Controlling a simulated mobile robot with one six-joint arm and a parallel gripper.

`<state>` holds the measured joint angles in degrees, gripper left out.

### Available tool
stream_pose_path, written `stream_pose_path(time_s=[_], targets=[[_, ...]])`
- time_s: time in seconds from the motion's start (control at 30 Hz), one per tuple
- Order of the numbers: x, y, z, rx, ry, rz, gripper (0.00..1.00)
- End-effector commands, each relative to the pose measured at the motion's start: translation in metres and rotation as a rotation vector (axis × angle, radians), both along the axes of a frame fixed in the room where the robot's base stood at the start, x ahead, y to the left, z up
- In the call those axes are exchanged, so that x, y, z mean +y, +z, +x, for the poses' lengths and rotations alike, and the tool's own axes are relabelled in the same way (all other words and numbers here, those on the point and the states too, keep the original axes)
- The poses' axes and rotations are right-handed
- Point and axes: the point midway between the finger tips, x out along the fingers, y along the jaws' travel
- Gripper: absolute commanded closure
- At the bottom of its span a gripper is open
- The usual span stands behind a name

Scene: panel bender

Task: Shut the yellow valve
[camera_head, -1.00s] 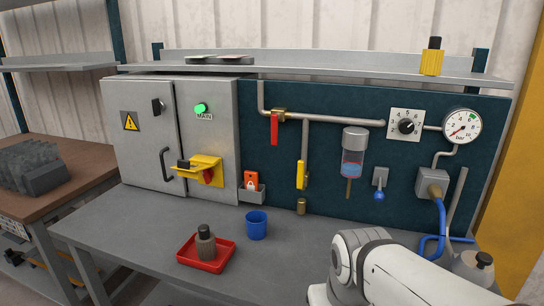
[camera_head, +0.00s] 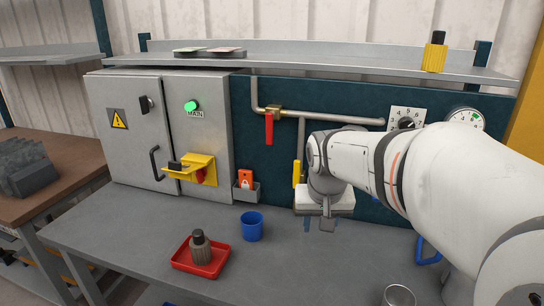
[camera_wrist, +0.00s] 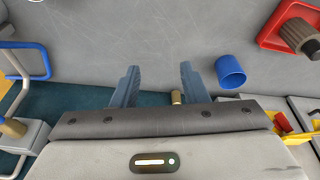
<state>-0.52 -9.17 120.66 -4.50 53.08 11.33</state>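The yellow valve (camera_head: 297,174) is a slim upright yellow handle on the vertical branch pipe of the dark panel. My gripper (camera_wrist: 159,68) is in front of the panel, low and just right of the valve in the head view. Its two fingers are apart with nothing between them. In the wrist view a brass pipe end (camera_wrist: 177,97) shows between the fingers, near the right one; I cannot make out the yellow handle there.
A red-handled valve (camera_head: 269,130) hangs on the horizontal pipe, up left. An orange item sits in a grey holder (camera_head: 250,194) left of the yellow valve. A blue cup (camera_head: 252,226) and a red tray (camera_head: 183,263) with a bottle (camera_head: 199,246) stand on the bench (camera_head: 130,238).

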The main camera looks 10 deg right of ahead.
Motion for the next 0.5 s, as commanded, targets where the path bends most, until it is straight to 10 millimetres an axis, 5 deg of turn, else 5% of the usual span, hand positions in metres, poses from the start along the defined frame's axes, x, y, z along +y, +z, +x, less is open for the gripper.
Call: stream_pose_path(time_s=[0.03, 0.2, 0.33, 0.5], targets=[[0.002, 0.019, 0.031, -0.007, -0.024, -0.003, 0.6], [0.006, 0.05, 0.12, -0.05, -0.119, -0.011, 0.6], [0.01, 0.062, 0.173, -0.081, -0.179, -0.013, 0.6], [0.014, 0.066, 0.212, -0.108, -0.228, -0.013, 0.6]])
